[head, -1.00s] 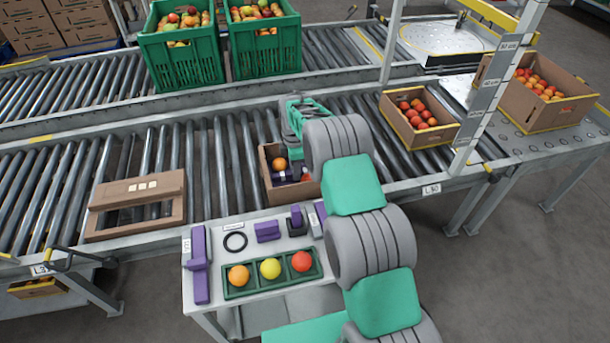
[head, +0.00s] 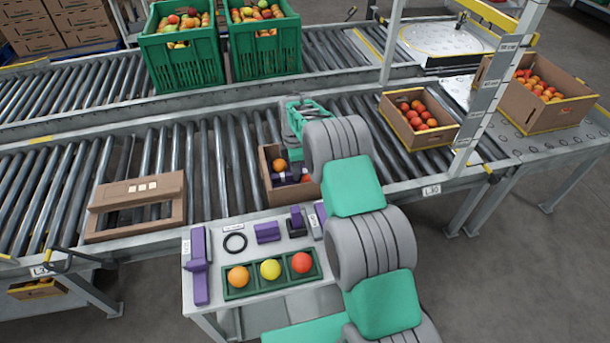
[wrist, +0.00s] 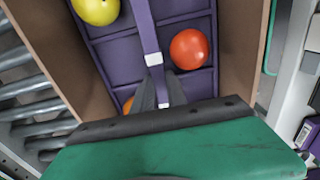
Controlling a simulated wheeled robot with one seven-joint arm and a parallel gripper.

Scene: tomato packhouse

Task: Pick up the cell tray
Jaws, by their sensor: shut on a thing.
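The cell tray is a purple divided tray (wrist: 117,56) inside a cardboard box (wrist: 244,48) in the wrist view. A purple handle bar (wrist: 143,25) with white bands runs over its middle. A yellow fruit (wrist: 97,8), a red fruit (wrist: 188,49) and part of an orange fruit (wrist: 128,105) sit in its cells. My gripper (wrist: 155,90) is shut on the handle bar. In the head view the box (head: 287,198) stands on the near roller conveyor, and my arm hides part of the tray. I cannot tell whether the tray is clear of the box floor.
A small table (head: 210,318) in front holds a green tray (head: 240,293) with three fruits, a black ring (head: 235,242) and purple parts. A cardboard frame (head: 134,203) lies on the rollers to the left. A box of tomatoes (head: 419,118) stands to the right. Green crates (head: 183,60) stand behind.

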